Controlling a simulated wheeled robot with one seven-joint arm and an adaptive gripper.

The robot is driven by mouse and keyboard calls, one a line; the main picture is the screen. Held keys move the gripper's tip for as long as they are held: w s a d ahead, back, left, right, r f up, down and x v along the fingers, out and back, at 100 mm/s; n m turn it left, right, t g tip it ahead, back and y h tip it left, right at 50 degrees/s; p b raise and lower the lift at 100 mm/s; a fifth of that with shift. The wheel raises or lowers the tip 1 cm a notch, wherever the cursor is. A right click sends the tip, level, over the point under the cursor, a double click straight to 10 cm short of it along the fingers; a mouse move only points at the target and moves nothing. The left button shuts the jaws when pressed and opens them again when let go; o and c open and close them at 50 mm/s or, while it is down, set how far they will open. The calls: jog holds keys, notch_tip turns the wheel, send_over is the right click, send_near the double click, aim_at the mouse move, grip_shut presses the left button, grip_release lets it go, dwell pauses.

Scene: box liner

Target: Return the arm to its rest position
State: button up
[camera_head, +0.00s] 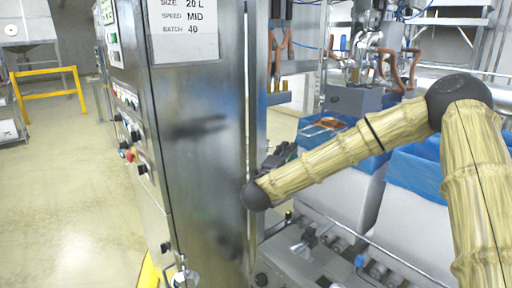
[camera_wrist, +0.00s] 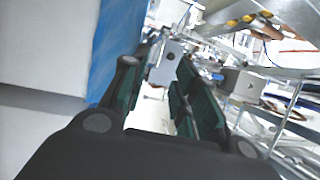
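My arm, with a bamboo-like surface, reaches from the right side of the head view to the edge of the steel cabinet (camera_head: 205,150). My gripper (camera_head: 281,155) shows there only as a small dark shape beyond the forearm, partly hidden. In the wrist view my gripper (camera_wrist: 158,88) has its two dark green-padded fingers apart, with nothing seen between them. A white box with a blue liner (camera_head: 345,180) stands behind my forearm. A white surface with a blue band (camera_wrist: 112,45) is close on the left in the wrist view.
The cabinet's control panel (camera_head: 135,135) has several knobs and buttons. Another blue-lined box (camera_head: 418,178) stands at the right, on a conveyor frame (camera_head: 375,262). Pipes and filling fittings (camera_head: 375,50) are above. Floor at the left (camera_head: 65,190) is clear, with a yellow barrier (camera_head: 45,72) farther back.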

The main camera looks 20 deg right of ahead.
jog(key=shift+f, duration=0.1)
